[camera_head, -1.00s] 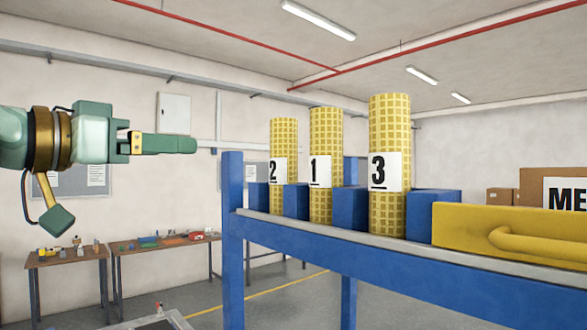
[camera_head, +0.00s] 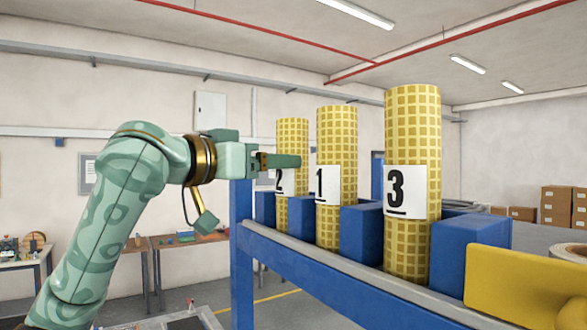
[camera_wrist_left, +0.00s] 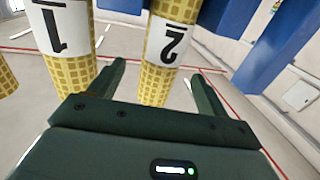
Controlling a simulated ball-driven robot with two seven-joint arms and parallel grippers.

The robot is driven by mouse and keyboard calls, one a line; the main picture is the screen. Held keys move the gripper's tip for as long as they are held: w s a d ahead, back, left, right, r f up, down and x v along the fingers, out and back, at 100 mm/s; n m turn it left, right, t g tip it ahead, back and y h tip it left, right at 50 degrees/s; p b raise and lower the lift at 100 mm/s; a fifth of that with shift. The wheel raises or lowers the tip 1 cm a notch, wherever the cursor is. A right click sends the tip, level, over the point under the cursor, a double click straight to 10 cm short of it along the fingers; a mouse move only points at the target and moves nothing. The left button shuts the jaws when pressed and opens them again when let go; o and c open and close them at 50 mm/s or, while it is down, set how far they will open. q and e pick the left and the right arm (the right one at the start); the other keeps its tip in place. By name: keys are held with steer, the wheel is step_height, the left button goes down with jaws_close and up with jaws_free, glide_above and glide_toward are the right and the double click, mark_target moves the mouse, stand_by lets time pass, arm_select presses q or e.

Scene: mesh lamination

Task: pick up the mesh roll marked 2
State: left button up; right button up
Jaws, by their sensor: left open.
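The mesh roll marked 2 (camera_head: 293,138) is a yellow gridded cylinder with a white label. It stands upright at the far left end of the blue rack. My left gripper (camera_head: 297,161) is level with the top of its label and hides part of the roll in the head view. In the left wrist view, roll 2 (camera_wrist_left: 157,82) appears upside down between the spread fingers of the left gripper (camera_wrist_left: 160,72). The fingers are open; I cannot tell whether they touch the roll. My right gripper is not in view.
Roll 1 (camera_head: 337,135) stands close to the right of roll 2, and roll 3 (camera_head: 412,125) stands nearer. Blue blocks (camera_head: 361,233) sit between the rolls on the rack (camera_head: 335,272). A yellow part (camera_head: 510,290) is at the near right. Workbenches stand behind at left.

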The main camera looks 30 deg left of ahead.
arm_select(q)
steer(key=p+x, duration=0.2)
steer(key=x, duration=0.4)
steer(key=shift+w+p, duration=0.3)
steer(key=shift+w, duration=0.05)
steer(key=shift+s+a, duration=0.15)
steer(key=shift+s, duration=0.1)
steer(key=c, duration=1.2)
steer(key=shift+w, duration=0.1)
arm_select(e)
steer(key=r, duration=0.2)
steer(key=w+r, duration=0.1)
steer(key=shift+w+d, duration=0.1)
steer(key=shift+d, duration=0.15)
